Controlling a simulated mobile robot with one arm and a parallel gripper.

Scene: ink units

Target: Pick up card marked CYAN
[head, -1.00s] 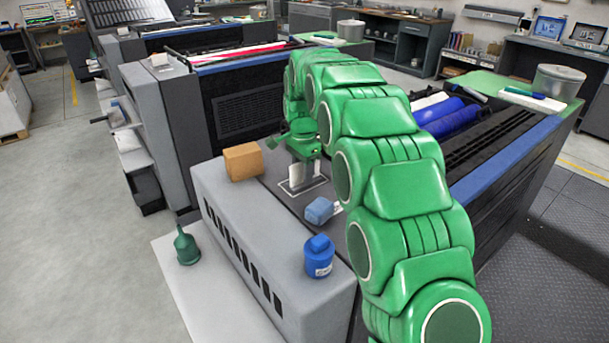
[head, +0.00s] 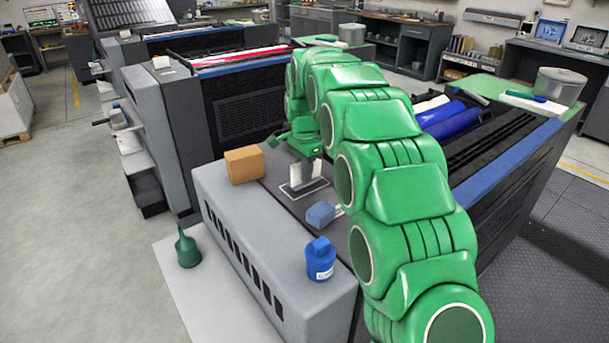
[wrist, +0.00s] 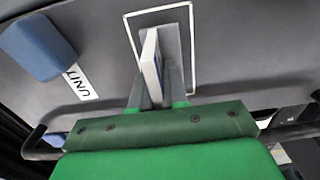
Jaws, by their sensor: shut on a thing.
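A thin white card (wrist: 150,62) stands upright between the grey fingers of my gripper (wrist: 154,80) in the wrist view. In the head view my gripper (head: 307,172) points down over a white-outlined rectangle (wrist: 193,40) on the grey unit top. The gripper is shut on the card. I cannot tell whether the card's lower edge touches the surface.
A blue block (head: 320,214) sits beside a label reading UNIT (wrist: 80,82). A tan block (head: 244,165) is to the left, and a labelled blue bottle (head: 319,260) stands near the front edge. A green funnel-shaped bottle (head: 187,250) stands lower left.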

